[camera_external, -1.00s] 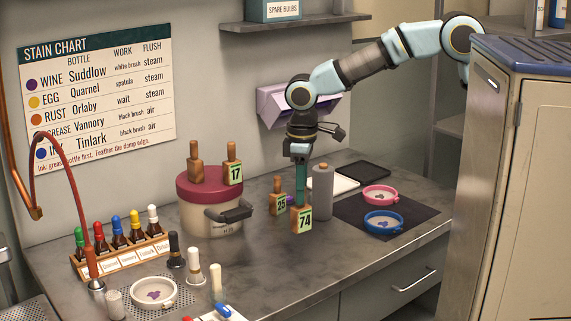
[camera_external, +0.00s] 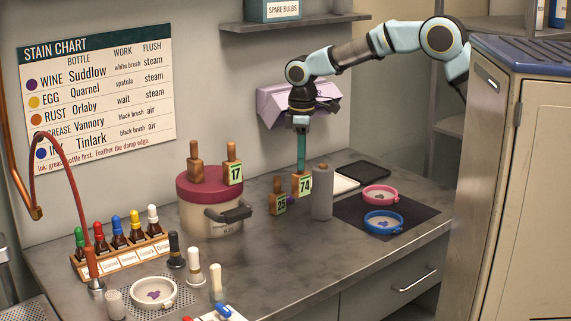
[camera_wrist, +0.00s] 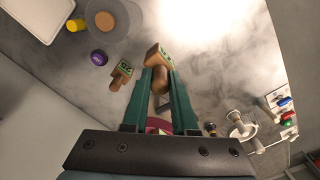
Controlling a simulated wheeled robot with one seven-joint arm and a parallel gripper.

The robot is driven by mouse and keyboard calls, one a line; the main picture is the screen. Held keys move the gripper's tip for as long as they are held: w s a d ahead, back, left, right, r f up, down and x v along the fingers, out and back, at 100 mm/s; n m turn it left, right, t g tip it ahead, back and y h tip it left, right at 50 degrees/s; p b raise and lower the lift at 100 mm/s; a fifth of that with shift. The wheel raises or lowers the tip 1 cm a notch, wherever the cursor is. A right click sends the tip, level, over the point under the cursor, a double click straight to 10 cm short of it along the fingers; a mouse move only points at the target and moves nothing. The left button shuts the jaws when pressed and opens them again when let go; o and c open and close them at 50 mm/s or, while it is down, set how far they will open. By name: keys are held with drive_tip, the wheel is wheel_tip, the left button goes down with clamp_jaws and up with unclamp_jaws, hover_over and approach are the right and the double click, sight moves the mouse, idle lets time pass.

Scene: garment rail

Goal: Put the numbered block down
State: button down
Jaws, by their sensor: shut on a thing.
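My gripper (camera_external: 301,165) has long green fingers pointing down, shut on the wooden handle of the block numbered 74 (camera_external: 303,186). The block is upright, with its pale green label facing the external camera. In the wrist view it shows beyond the fingertips (camera_wrist: 158,58). Whether its base touches the counter I cannot tell. The block numbered 25 (camera_external: 279,205) stands on the counter just left of it, apart from it in the wrist view (camera_wrist: 123,72). The block numbered 17 (camera_external: 233,170) stands on the red lid (camera_external: 207,188) of a pot, beside another wooden block (camera_external: 195,166).
A grey cylinder (camera_external: 323,195) stands close right of block 74. A small purple thing (camera_wrist: 98,57) lies near the blocks. Pink (camera_external: 380,193) and blue (camera_external: 383,222) rings sit on a dark mat. A lilac wall holder (camera_external: 272,100) is behind my wrist. The front middle counter is clear.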

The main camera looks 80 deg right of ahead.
drive_tip(key=d+f+p, duration=0.2)
drive_tip(key=d+f, duration=0.1)
drive_tip(key=f, duration=0.6)
drive_tip(key=shift+f, duration=0.4)
drive_tip(key=shift+w+f, duration=0.1)
drive_tip(key=shift+f, duration=0.05)
drive_tip(key=c, duration=0.7)
unclamp_jaws()
